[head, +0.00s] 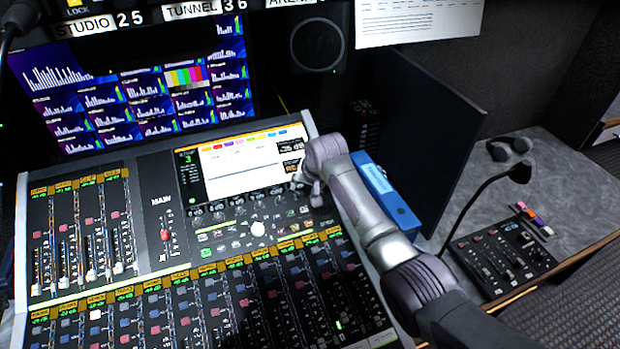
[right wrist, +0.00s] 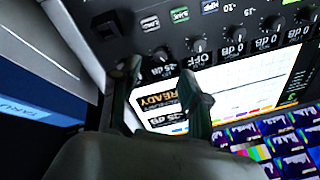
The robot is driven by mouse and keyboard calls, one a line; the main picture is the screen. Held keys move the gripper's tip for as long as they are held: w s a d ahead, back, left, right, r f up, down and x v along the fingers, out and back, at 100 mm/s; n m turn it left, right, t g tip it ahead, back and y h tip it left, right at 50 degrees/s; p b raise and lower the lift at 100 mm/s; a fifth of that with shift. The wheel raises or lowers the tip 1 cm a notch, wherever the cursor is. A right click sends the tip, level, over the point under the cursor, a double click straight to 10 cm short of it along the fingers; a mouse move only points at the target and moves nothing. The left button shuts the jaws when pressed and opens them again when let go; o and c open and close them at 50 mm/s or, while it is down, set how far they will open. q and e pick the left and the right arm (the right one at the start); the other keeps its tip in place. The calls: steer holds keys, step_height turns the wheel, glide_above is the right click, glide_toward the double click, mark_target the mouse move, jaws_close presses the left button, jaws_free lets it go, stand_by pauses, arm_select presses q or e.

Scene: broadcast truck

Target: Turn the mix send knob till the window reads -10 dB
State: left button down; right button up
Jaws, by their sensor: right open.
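The mixing console has a lit screen (head: 240,166) with a row of small knobs below it. A dark readout window (head: 290,147) at the screen's upper right seems to read -25 dB, with an orange READY box (head: 291,168) beneath. In the right wrist view, seen upside down, a small dark knob (right wrist: 160,55) has a label that also seems to read -25 dB. My right gripper (head: 307,189) is at the screen's lower right corner. Its open fingers (right wrist: 160,74) straddle the view of that knob; I cannot tell whether they touch it. My left gripper is out of view.
A larger dark knob-like part (right wrist: 105,24) sits near the console's edge. A blue box (head: 385,192) stands right of the console, beside my right arm. A dark upright panel (head: 425,130), a gooseneck microphone (head: 480,195) and a small control box (head: 500,258) are further right.

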steer(key=v, duration=0.6)
steer(key=shift+f, duration=0.1)
stand_by(0.3)
